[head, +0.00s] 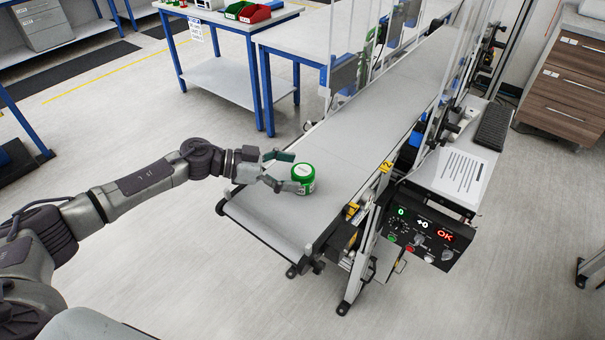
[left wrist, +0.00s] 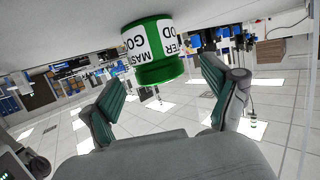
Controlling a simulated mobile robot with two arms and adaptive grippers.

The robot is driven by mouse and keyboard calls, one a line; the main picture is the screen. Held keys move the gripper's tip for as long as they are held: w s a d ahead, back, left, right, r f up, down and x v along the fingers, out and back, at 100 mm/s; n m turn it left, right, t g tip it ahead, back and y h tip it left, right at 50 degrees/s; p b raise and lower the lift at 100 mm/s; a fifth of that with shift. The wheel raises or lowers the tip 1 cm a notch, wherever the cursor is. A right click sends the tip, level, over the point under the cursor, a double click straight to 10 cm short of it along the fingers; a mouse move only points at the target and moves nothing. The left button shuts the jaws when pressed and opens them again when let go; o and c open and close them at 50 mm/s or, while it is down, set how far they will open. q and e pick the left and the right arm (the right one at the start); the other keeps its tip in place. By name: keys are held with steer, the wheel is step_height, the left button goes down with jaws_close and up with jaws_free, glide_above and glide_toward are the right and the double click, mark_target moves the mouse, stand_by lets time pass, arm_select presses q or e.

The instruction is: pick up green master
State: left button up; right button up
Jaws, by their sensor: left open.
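My right gripper is not in view.
A control box (head: 424,231) with lit displays hangs at the belt's right side, below a shelf with a paper sheet (head: 460,172) and a keyboard (head: 493,127). Clear panels flank the belt farther back. Blue-legged tables (head: 235,22) stand behind on the left.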

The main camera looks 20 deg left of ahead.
mark_target(292, 171)
arm_select(q)
steer(key=shift+r+x, duration=0.2)
steer(key=shift+x, duration=1.05)
steer(key=shift+w+d+f, duration=0.1)
steer(key=shift+d+f, duration=0.05)
steer(key=shift+d, duration=0.15)
steer(key=shift+c, duration=0.7)
steer(key=shift+a, duration=0.1)
steer(key=c, duration=1.5)
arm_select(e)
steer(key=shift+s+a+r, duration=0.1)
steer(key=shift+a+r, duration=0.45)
